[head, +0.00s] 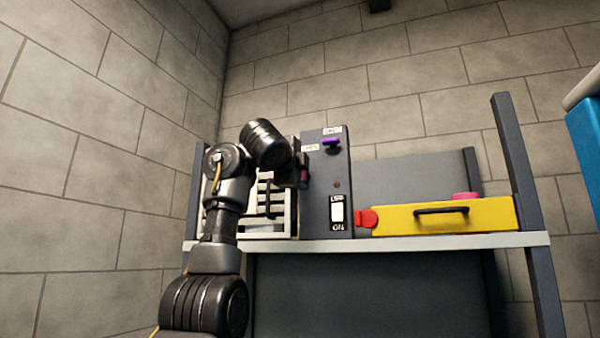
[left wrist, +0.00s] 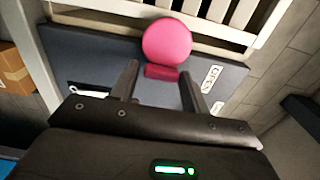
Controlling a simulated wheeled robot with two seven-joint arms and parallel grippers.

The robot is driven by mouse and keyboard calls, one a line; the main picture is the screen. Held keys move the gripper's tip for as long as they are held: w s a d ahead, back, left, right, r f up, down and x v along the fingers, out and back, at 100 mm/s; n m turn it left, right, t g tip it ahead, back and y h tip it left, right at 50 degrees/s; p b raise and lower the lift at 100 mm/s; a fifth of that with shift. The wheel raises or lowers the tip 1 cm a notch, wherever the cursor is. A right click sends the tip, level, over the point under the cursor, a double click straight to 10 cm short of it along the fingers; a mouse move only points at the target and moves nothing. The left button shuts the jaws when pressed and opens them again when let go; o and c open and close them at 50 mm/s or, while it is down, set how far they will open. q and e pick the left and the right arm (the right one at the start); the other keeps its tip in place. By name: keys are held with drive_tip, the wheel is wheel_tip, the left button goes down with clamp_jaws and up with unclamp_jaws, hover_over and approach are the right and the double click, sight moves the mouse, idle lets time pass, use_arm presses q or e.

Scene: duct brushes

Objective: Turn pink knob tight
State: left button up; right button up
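The pink knob (left wrist: 167,42) shows in the left wrist view as a round head with a darker pink bar in front, at the grey panel beside white slats. In the head view only a small pinkish patch (head: 304,175) shows beside my left gripper, which hides much of that area. My left gripper (left wrist: 159,72) is open, with its two fingers apart and the knob's bar seen between their tips. I cannot tell whether they touch it. In the head view the left gripper (head: 298,160) is at the left of the grey box's front. My right gripper is out of view.
The grey box (head: 317,205) has a purple knob (head: 331,143), labels and a white switch (head: 337,213). A slatted white unit (head: 278,225) is left of it. A yellow case (head: 400,220) with red and pink parts sits right on the shelf (head: 460,241). A blue object (head: 588,140) is far right.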

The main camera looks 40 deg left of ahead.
use_arm(q)
drive_tip(key=shift+o, duration=1.4)
drive_tip(key=shift+s, duration=0.1)
drive_tip(key=b+v, duration=0.7)
drive_tip(key=v, duration=0.3)
drive_tip(key=shift+s, duration=0.25)
